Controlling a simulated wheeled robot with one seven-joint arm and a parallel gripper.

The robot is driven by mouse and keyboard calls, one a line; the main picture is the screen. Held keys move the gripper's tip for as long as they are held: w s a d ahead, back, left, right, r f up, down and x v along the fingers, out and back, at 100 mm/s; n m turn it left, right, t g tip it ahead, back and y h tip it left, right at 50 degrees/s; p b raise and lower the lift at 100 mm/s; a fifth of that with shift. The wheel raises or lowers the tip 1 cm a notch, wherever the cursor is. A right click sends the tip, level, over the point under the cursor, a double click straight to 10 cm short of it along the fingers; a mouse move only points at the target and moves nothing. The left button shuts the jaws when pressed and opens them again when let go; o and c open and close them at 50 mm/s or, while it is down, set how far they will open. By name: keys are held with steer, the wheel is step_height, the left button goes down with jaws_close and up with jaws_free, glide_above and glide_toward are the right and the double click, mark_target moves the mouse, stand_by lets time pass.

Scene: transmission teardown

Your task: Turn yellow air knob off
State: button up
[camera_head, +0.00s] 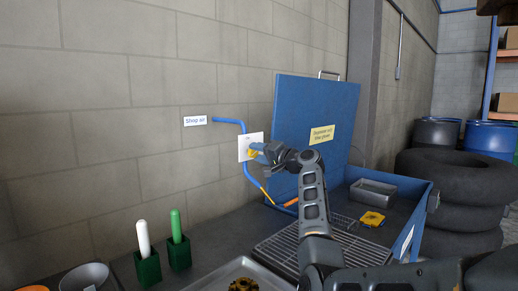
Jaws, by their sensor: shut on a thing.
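The yellow air knob (253,153) sits on a white plate (243,147) on the block wall, with a blue air pipe (229,121) running above and below it. A "Shop air" label (195,120) is on the wall to the left. My gripper (258,152) reaches the plate from the right and is shut on the yellow knob. The fingers and wrist hide most of the knob, so its angle cannot be told.
A blue parts washer with a raised lid (318,110) stands right of the plate, close to my arm. Its basin holds a metal tray (373,192) and a yellow part (372,218). White and green handled tools in green holders (178,252) stand lower left. Stacked tires (450,185) are at right.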

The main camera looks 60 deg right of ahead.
steer(key=m+p, duration=0.3)
steer(key=m, duration=0.2)
steer(key=shift+f+m, duration=0.15)
steer(key=shift+m, duration=0.25)
stand_by(0.3)
steer(key=o, duration=1)
steer(key=shift+o, duration=0.2)
steer(key=shift+s, duration=0.1)
steer(key=v, duration=0.7)
steer(key=shift+s+b, duration=0.35)
steer(key=shift+b, duration=0.1)
